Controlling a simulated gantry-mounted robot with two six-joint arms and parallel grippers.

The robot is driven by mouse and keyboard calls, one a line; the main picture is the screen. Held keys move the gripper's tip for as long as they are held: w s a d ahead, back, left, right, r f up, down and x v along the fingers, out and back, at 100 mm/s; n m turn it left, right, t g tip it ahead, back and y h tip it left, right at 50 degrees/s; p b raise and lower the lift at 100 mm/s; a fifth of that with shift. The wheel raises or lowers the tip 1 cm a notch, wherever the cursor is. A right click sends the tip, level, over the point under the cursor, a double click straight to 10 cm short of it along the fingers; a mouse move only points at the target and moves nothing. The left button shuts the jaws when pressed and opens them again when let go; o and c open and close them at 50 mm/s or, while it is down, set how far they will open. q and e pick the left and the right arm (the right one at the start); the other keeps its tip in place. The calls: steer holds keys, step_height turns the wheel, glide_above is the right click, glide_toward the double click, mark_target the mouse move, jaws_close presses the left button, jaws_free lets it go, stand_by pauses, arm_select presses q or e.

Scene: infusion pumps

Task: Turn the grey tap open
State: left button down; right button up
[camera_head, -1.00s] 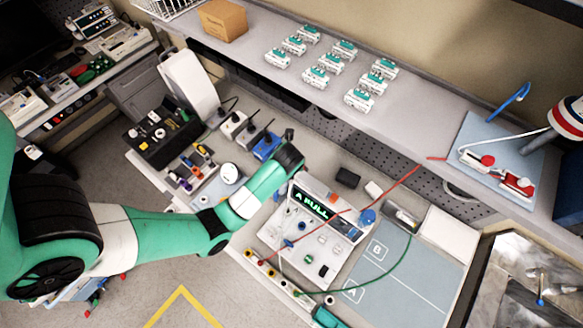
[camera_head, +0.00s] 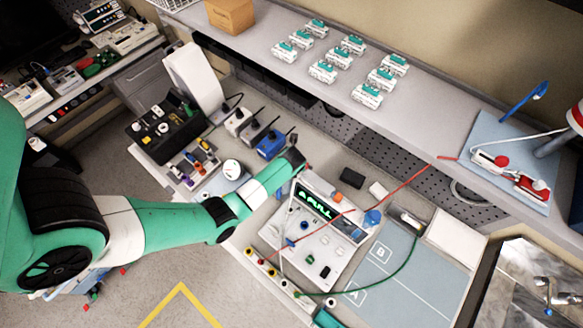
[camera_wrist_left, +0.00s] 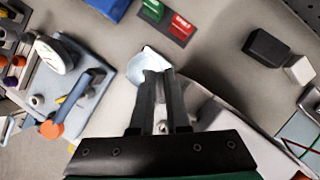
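A grey metal tap (camera_head: 546,290) stands over the sink at the lower right of the head view. I cannot tell whether it is the tap the task names. My left gripper (camera_head: 297,160) is far from it, over the bench just behind the pump (camera_head: 322,225). In the left wrist view its fingers (camera_wrist_left: 157,73) are close together with nothing visibly held. Their tips overlap a pale blue-white object (camera_wrist_left: 149,62). A blue lever with an orange end (camera_wrist_left: 76,105) lies on a plate to the left, beside a round white gauge (camera_wrist_left: 54,55). My right gripper is not in view.
A red cord (camera_head: 400,188) and a green cord (camera_head: 408,255) cross the bench near the pump. A pad marked A and B (camera_head: 425,275) lies to the right. A blue device (camera_head: 270,144) and a dark block (camera_head: 352,178) are near the gripper.

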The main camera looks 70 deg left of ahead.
arm_select(q)
steer(key=shift+n, duration=0.4)
steer(key=shift+n+g, duration=0.3)
steer(key=shift+n, duration=0.2)
steer(key=shift+s+n+g, duration=0.1)
steer(key=shift+n+g, duration=0.4)
steer(key=shift+n, duration=0.7)
steer(key=n+g, duration=0.1)
steer(key=n, duration=0.2)
steer(key=shift+s+f+b, duration=0.1)
steer(key=shift+b, duration=0.3)
steer(key=shift+s+n+g+b, duration=0.1)
steer(key=shift+n+g+b, duration=0.45)
steer(key=shift+n, duration=0.75)
steer(key=c, duration=1.2)
jaws_free()
